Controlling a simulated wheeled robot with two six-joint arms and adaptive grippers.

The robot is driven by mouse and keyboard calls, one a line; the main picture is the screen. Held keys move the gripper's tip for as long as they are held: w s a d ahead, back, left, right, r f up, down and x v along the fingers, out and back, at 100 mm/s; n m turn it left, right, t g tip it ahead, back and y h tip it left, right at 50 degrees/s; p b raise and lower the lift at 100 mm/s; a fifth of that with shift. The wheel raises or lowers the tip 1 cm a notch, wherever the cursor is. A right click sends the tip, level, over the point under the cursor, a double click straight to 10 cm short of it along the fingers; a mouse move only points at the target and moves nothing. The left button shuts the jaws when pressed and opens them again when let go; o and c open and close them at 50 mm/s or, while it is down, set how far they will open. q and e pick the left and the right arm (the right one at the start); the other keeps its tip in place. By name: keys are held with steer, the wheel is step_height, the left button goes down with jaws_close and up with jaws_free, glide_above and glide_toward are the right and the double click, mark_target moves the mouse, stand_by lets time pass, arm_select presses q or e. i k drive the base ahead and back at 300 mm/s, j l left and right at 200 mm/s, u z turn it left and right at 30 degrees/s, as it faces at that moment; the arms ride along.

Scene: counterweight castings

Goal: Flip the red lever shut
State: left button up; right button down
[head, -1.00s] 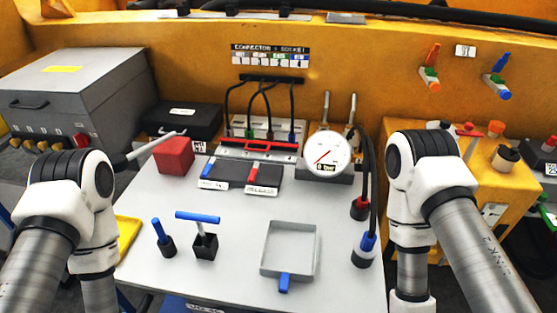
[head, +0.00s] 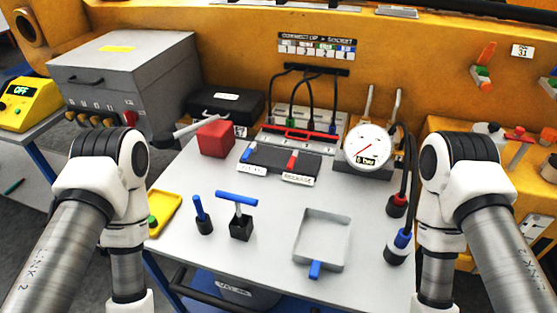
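An orange-red lever (head: 486,53) stands up, tilted slightly right, from a small green-bodied fitting on the yellow wall at the upper right. A smaller red lever (head: 292,161) sits on the dark panel (head: 268,165) on the grey table, beside a blue one (head: 248,154). A red T-shaped handle (head: 519,141) also shows on the yellow box at the right. Which of these is the task's lever I cannot tell. Both my arms bend downward at the lower left and lower right. Their grippers are out of the picture, and neither arm visibly touches a lever.
A grey cabinet (head: 140,75) stands left. Table space before the dark panel is clear.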

mark_target(294, 158)
steer(key=k+j+u, duration=0.15)
steer(key=j, duration=0.5)
steer(key=k+j+u, duration=0.2)
steer(key=j, duration=0.5)
steer(key=j+u, duration=0.15)
steer(key=j, duration=0.5)
